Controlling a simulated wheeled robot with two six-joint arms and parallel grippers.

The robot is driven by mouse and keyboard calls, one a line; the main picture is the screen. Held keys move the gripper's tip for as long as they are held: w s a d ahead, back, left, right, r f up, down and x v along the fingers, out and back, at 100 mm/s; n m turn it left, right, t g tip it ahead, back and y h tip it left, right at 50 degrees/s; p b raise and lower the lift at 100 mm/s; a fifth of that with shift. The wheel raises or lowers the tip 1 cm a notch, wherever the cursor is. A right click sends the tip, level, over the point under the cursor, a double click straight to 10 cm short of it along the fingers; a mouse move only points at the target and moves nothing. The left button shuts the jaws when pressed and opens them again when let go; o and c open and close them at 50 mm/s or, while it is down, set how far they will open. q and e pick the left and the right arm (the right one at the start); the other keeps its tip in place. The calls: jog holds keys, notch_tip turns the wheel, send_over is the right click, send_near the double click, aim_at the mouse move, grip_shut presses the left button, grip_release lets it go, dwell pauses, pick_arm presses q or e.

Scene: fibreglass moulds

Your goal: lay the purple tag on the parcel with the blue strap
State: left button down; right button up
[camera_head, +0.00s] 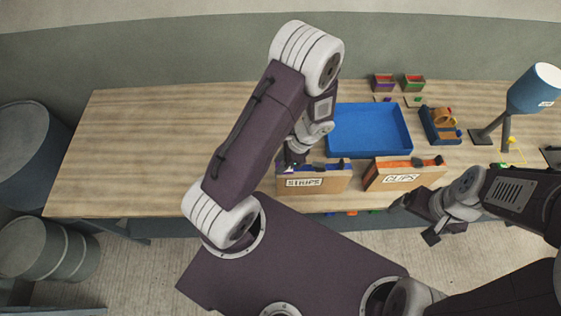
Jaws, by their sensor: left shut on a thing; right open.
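My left gripper (292,162) points down at the left end of a brown box marked STRIPS (316,182), which shows blue along its top. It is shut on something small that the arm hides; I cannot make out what. My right gripper (416,220) is open and empty, in front of the table's near edge. A small purple piece (381,99) lies in front of a red and purple bin (383,82) at the back; I cannot tell whether it is a tag. I cannot pick out a parcel with a blue strap for certain.
A blue tray (369,107) stands behind the STRIPS box and an orange-topped CLIPS box (404,180). A red and green bin (413,83), a blue holder (436,128) and a blue lamp (532,88) stand right. The table's left part (140,150) is clear.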

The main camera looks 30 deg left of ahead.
pick_arm(q)
jog(key=shift+w+a+f, duration=0.1)
jog(key=shift+w+f, duration=0.2)
jog(key=shift+w, duration=0.05)
jog(key=shift+f, duration=0.15)
jog(key=c, duration=1.1)
grip_release()
jog(key=shift+s, duration=0.2)
jog(key=shift+w+r, duration=0.1)
jog(key=shift+r, duration=0.15)
